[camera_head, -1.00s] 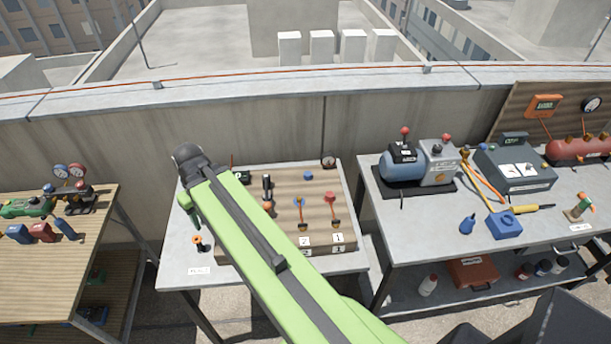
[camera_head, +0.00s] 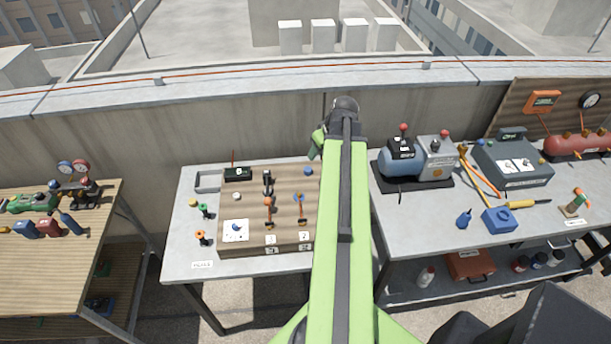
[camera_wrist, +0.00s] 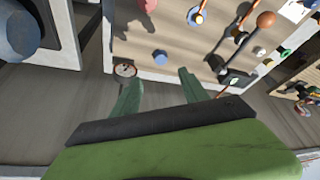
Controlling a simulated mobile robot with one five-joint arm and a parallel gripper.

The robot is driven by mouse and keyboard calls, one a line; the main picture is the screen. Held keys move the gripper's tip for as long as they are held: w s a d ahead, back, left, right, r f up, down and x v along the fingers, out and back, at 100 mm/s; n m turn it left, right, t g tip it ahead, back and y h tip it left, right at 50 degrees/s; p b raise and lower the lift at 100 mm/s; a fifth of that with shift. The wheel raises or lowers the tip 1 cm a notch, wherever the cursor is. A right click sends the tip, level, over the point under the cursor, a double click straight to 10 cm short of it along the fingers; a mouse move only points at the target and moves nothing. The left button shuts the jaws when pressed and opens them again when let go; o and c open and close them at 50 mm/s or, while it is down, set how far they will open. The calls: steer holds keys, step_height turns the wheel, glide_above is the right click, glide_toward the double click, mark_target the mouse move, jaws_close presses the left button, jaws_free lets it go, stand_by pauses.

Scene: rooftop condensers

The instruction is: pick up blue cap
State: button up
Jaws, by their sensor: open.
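The blue cap (camera_head: 308,171) is a small blue knob-like piece at the back right of the wooden board (camera_head: 250,203) on the middle table. In the wrist view the blue cap (camera_wrist: 160,57) shows just beyond and between my fingertips, apart from them. My gripper (camera_wrist: 159,82) is open and empty, its two green fingers spread. In the head view one green finger of my gripper (camera_head: 316,145) shows behind the cap, near the wall. My arm hides the right part of the board.
A round gauge (camera_wrist: 124,70) lies near my left finger. A blue compressor (camera_head: 402,160) stands on the right table. The parapet wall (camera_head: 200,125) rises behind.

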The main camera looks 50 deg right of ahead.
steer(key=b, duration=0.8)
glide_above(308, 169)
steer(key=s, duration=0.3)
step_height(308, 169, down, 9)
steer(key=shift+a+f, duration=0.15)
steer(key=shift+f, duration=0.05)
steer(key=shift+w, duration=0.1)
steer(key=b+x, duration=0.4)
steer(key=x, duration=0.1)
steer(key=shift+w+f+b, duration=0.1)
steer(key=shift+w+b, duration=0.05)
steer(key=shift+b, duration=0.15)
jaws_close()
